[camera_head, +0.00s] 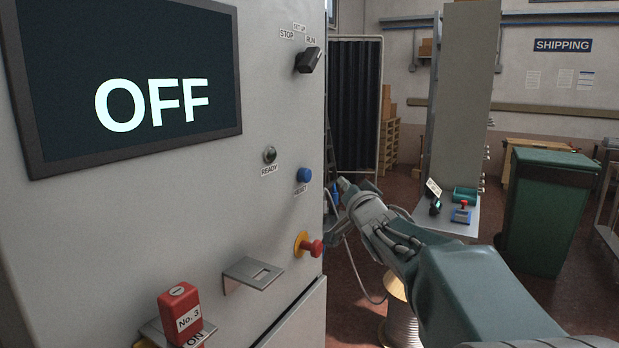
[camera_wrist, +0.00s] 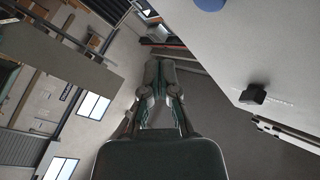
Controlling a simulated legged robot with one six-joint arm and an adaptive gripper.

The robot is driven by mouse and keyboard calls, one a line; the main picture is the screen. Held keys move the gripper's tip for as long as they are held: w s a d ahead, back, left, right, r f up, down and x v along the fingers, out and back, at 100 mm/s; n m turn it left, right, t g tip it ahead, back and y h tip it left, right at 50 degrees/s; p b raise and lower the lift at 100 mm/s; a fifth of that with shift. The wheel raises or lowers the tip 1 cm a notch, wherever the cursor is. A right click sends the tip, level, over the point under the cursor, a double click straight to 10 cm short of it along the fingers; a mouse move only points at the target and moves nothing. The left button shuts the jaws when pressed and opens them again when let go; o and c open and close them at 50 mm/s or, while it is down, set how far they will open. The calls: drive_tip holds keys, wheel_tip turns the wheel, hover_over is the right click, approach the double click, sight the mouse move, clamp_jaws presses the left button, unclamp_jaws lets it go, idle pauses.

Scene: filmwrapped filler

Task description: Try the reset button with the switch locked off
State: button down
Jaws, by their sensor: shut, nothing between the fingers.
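The blue RESET button (camera_head: 304,175) is on the grey machine panel, below the grey READY lamp (camera_head: 270,154), which looks unlit. The screen (camera_head: 150,60) reads OFF. A red block marked "No. 3" (camera_head: 180,310) sits at a bracket at the panel's lower left, with "ON" partly visible below it. The black selector knob (camera_head: 309,60) is under STOP, SET UP and RUN; it seems tilted toward RUN. My gripper (camera_head: 345,187) is shut and empty, right of the RESET button and apart from it. In the wrist view my gripper (camera_wrist: 160,66) is below left of a blue button (camera_wrist: 209,4).
A red mushroom button (camera_head: 312,247) with a yellow collar projects from the panel below RESET. An empty slotted bracket (camera_head: 252,272) sticks out to its left. A green bin (camera_head: 547,210) and a small shelf (camera_head: 450,226) with devices stand to the right.

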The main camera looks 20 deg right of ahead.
sight(310, 176)
drive_tip(key=shift+w+a, duration=0.95)
drive_tip(key=shift+w, duration=0.15)
drive_tip(key=shift+w+a, duration=0.9)
drive_tip(key=shift+w, duration=0.2)
drive_tip(key=shift+w, duration=0.1)
drive_tip(key=shift+w+a+r, duration=0.1)
drive_tip(key=shift+w+a, duration=0.1)
drive_tip(key=shift+w+a, duration=0.5)
drive_tip(key=shift+w, duration=0.15)
idle(1.1)
drive_tip(key=shift+s+d, duration=0.7)
drive_tip(key=shift+s, duration=0.3)
drive_tip(key=s+d, duration=0.1)
drive_tip(key=s, duration=0.1)
drive_tip(key=s+d, duration=0.2)
drive_tip(key=shift+d, duration=0.1)
idle(0.4)
